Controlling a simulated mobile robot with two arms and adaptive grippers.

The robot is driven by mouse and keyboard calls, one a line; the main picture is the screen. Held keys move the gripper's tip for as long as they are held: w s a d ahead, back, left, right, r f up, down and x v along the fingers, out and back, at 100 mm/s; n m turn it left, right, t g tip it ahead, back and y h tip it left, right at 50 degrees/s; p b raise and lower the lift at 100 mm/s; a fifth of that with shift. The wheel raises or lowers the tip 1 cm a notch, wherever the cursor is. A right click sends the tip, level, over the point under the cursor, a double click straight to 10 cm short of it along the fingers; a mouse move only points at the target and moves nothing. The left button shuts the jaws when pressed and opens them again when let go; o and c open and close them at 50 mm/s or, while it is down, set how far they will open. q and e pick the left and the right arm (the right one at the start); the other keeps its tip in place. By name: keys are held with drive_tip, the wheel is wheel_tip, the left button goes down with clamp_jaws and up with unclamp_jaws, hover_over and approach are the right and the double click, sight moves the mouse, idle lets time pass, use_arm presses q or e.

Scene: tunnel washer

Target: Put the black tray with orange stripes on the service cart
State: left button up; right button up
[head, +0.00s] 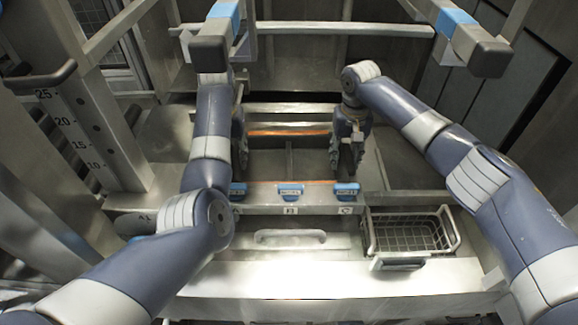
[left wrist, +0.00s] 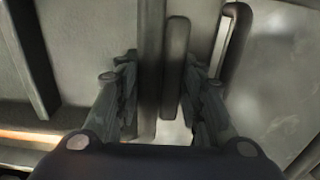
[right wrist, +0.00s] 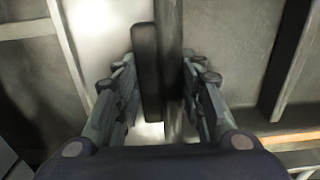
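The tray (head: 290,182) lies low in the middle of the head view. Orange stripes mark its far and near edges, and its inside looks grey with dividers. My left gripper (head: 240,158) points down at its left side and my right gripper (head: 347,152) at its right side. In the left wrist view a dark handle bar (left wrist: 175,70) and the wall beside it lie between the parted fingers. In the right wrist view a similar bar (right wrist: 146,75) and wall lie between the parted fingers. Contact with the fingers cannot be told. I cannot make out the service cart for certain.
A wire basket (head: 412,232) stands at the right front. Blue label clips (head: 290,191) line the ledge before the tray. A metal handle (head: 290,237) lies nearer. A post with a number scale (head: 80,135) stands left. Metal rails (head: 340,29) cross behind the arms.

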use_arm(q)
drive_tip(key=shift+c, duration=0.4)
use_arm(e)
drive_tip(key=shift+c, duration=0.4)
drive_tip(key=shift+r, duration=0.1)
